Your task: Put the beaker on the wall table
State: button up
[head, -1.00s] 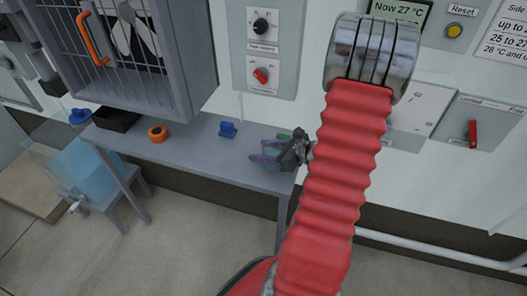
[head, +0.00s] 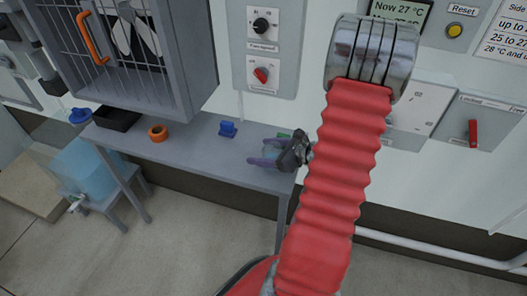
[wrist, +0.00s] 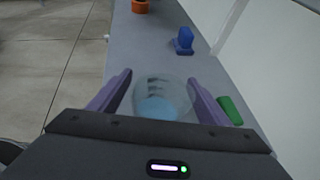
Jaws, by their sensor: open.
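The beaker (wrist: 162,98) is clear with dark marks and light blue contents. It stands upright on the grey wall table (head: 185,150), near the table's right end. My gripper (wrist: 160,88) is open, with one purple finger on each side of the beaker and gaps showing between. In the head view my gripper (head: 265,150) is low over the table's right end, and the beaker is hard to make out there. The wall table also shows in the wrist view (wrist: 155,45).
A caged fan unit (head: 180,60) hangs above. A blue tank (head: 85,170) stands at left.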

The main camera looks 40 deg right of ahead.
jog(key=shift+r, duration=0.1)
jog(key=v, duration=1.2)
dwell(0.6)
jog(key=w+a+r+n+g+y, duration=0.1)
jog(key=w+a+r+n+g, duration=0.2)
jog(key=a+n, duration=0.65)
jog(key=w+a+r+n+g+y, duration=0.15)
jog(key=a+r+n+g, duration=0.45)
jog(key=a, duration=0.6)
jog(key=s+a+r+n+t+h, duration=0.1)
jog(key=s+a+r+n+h, duration=0.1)
jog(key=a+n, duration=0.4)
jog(key=s+a+r+n+t+h, duration=0.1)
jog(key=s+a+r+n+h, duration=0.2)
jog(key=n, duration=0.8)
jog(key=shift+a+r+n, duration=0.35)
jog(key=shift+a+r, duration=1)
jog(key=shift+a, duration=0.05)
jog(key=shift+h, duration=0.25)
